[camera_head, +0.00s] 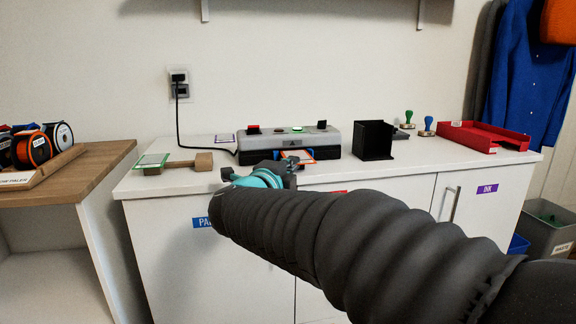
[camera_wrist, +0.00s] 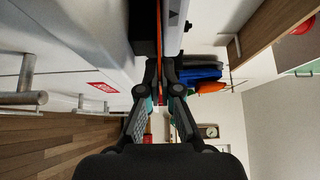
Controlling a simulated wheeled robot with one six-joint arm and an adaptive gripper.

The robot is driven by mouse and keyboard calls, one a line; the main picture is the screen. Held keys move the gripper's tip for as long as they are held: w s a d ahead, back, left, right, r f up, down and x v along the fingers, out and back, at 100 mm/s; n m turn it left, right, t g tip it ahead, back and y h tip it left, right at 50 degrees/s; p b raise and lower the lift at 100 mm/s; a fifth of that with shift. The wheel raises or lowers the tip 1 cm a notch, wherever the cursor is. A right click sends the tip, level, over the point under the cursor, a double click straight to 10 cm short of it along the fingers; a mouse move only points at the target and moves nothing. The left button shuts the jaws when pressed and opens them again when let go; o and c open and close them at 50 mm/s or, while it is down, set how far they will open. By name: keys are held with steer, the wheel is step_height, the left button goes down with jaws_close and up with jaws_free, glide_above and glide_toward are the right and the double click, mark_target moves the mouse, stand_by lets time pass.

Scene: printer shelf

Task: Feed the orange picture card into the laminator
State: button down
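The laminator (camera_head: 340,137) is a grey and black machine with small black, red and green parts on top, on the white cabinet. The orange picture card (camera_head: 308,160) shows partly at its front, by the slot; my gripper hides some of it. In the wrist view the card (camera_wrist: 158,42) is edge-on, a thin orange strip running from my fingertips up along the laminator (camera_wrist: 173,14). My gripper (camera_wrist: 159,72) is closed on the card's near end. In the head view my gripper (camera_head: 284,168) is just in front of the laminator. How deep the card sits cannot be told.
A green-bordered card (camera_head: 152,161) lies on a wooden stand (camera_head: 200,161) to the left; a purple-edged card (camera_head: 225,139) lies behind it. A black box (camera_head: 373,141), stamps (camera_head: 427,126) and a red tray (camera_head: 487,138) stand to the right. A power cord (camera_head: 180,130) runs to the wall.

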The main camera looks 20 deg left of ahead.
steer(key=shift+w+a+p, duration=0.35)
steer(key=shift+w+a, duration=0.1)
steer(key=shift+w, duration=0.3)
steer(key=c, duration=1.2)
jaws_free()
steer(key=shift+c, duration=0.2)
steer(key=s+d+b, duration=0.2)
steer(key=s+d, duration=0.2)
steer(key=s, duration=0.2)
steer(key=shift+s+b, duration=0.3)
steer(key=shift+s, duration=0.05)
